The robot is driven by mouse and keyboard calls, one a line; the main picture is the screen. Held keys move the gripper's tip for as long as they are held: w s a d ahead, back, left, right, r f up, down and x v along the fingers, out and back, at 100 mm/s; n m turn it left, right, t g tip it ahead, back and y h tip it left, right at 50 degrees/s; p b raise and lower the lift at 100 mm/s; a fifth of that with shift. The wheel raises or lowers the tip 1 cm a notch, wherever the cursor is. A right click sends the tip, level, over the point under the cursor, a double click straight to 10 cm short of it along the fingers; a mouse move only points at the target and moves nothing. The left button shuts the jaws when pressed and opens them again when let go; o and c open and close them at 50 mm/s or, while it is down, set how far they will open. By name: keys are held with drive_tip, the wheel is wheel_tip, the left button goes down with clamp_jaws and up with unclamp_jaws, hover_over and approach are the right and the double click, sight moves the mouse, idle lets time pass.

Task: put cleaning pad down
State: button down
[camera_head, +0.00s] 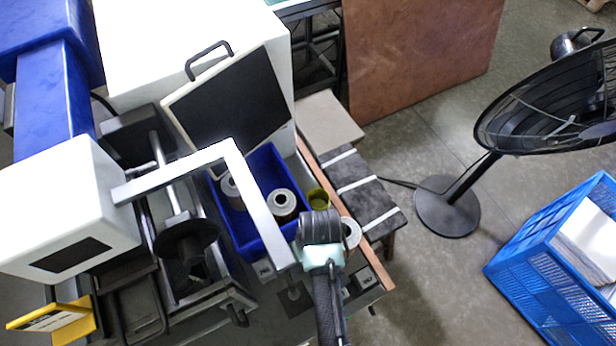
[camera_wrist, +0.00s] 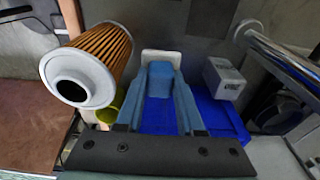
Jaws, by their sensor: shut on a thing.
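The cleaning pad (camera_wrist: 161,80) shows in the wrist view as a blue-grey block with a pale edge behind it. My gripper (camera_wrist: 160,88) is shut on it, one blue finger on each side. A blue bin (camera_wrist: 222,119) lies below and beyond the fingers; I cannot tell the height of the pad above it. In the head view my dark wrist is over the bench, right of the blue bin (camera_head: 238,229), and hides the fingers and the pad.
A pleated brown filter cartridge (camera_wrist: 104,60) stands left of my gripper, near a yellow-green cup (camera_head: 318,198). A grey block (camera_wrist: 223,78) is to the right. Cylinders (camera_head: 283,201) stand in the bin. A white bent bar (camera_head: 250,190) passes above it. A fan (camera_head: 447,206) and blue crate (camera_head: 540,283) stand right.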

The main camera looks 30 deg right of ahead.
drive_tip(key=shift+w+f, duration=0.1)
drive_tip(key=shift+f, duration=2.85)
drive_tip(key=shift+f, duration=0.1)
drive_tip(key=shift+f, duration=0.15)
drive_tip(key=c, duration=0.5)
unclamp_jaws()
drive_tip(key=r, duration=0.4)
drive_tip(key=s+r, duration=0.1)
drive_tip(key=r, duration=0.7)
drive_tip(key=shift+s+r, duration=0.2)
drive_tip(key=shift+s, duration=0.05)
